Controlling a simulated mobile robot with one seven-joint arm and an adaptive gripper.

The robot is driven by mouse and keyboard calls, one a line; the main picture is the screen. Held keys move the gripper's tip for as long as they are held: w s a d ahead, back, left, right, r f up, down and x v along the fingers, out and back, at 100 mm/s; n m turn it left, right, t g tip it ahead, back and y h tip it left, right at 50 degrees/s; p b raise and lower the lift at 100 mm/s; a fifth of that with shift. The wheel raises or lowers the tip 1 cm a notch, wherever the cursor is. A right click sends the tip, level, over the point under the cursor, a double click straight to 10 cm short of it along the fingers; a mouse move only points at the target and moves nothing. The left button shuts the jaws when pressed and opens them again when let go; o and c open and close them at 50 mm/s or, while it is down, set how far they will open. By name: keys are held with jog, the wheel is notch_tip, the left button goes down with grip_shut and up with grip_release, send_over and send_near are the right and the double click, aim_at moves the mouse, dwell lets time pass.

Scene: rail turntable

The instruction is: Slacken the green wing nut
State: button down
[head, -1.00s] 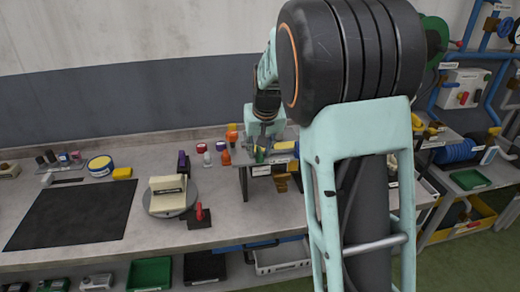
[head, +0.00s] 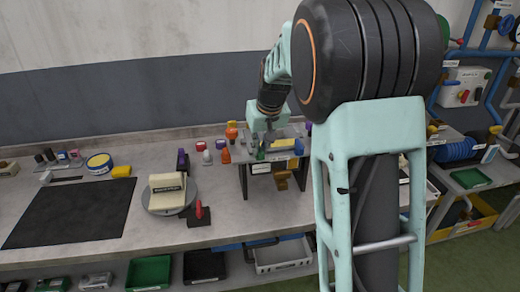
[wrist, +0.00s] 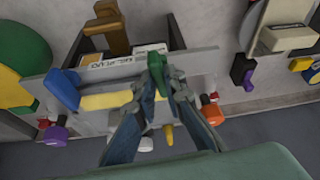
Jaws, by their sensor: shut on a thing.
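The green wing nut (wrist: 157,75) sits at the front edge of a small raised stand, seen in the wrist view. It also shows as a small green spot in the head view (head: 261,154). My gripper (wrist: 160,88) is shut on the nut, with a fingertip on each side of it. In the head view my gripper (head: 264,143) points down at the stand's left part. The fingers hide the lower part of the nut and what lies under it.

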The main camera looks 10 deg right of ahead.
jog(key=n+b, duration=0.1)
jog(key=n, duration=0.1)
jog(key=n+y+b, duration=0.1)
jog(key=n, duration=0.1)
jog(key=shift+w+d+y, duration=0.1)
jog(key=shift+d+y, duration=0.1)
jog(key=shift+y, duration=0.1)
jog(key=n, duration=0.2)
jog(key=n+g+y, duration=0.1)
jog(key=n, duration=0.1)
jog(key=shift+w+r+n+g, duration=0.1)
jog(key=shift+n+g, duration=0.2)
jog(key=shift+n, duration=0.1)
jog(key=n+p, duration=0.1)
jog(key=n, duration=0.1)
jog(key=n+g+y+p, duration=0.1)
jog(key=n, duration=0.1)
jog(key=shift+w+g, duration=0.1)
jog(key=shift+g, duration=0.2)
jog(key=shift+n+g+p, duration=0.4)
jog(key=shift+n+p, duration=0.3)
jog(key=shift+n, duration=0.6)
jog(key=c, duration=2)
grip_release()
jog(key=v, duration=1.2)
jog(key=shift+d, duration=0.2)
